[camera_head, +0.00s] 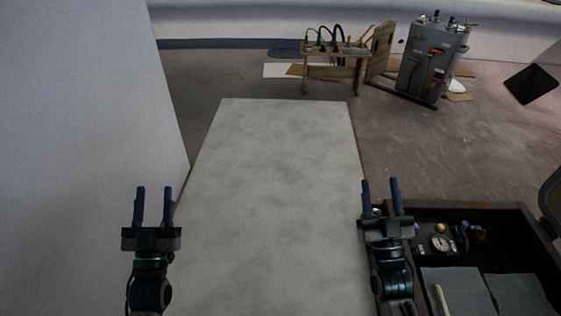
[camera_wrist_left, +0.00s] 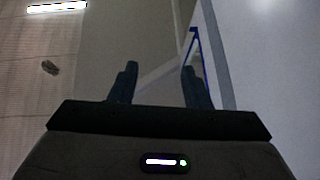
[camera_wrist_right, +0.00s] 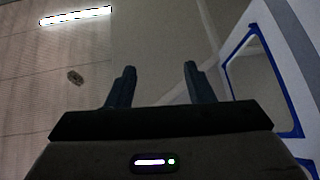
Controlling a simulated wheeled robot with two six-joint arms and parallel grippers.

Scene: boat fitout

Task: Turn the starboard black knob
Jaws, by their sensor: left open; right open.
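I cannot make out a black knob for certain in any view. A dark open case (camera_head: 490,210) at the lower right of the head view holds a panel with a round gauge (camera_head: 441,242), a small yellow fitting and a blue-handled fitting. My left gripper (camera_head: 153,200) is open and empty at the lower left, by the near left part of the pale tabletop. My right gripper (camera_head: 381,195) is open and empty at the tabletop's right edge, just left of the case. Both wrist views show spread fingers with nothing between them.
The long pale tabletop (camera_head: 275,190) is bare. A white wall (camera_head: 90,100) rises on the left. Farther off stand a grey cabinet (camera_head: 430,62) with several fittings and a wooden rack (camera_head: 338,58) with tools. Open floor (camera_head: 440,135) lies between. A blue-framed opening (camera_wrist_right: 262,85) shows in the right wrist view.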

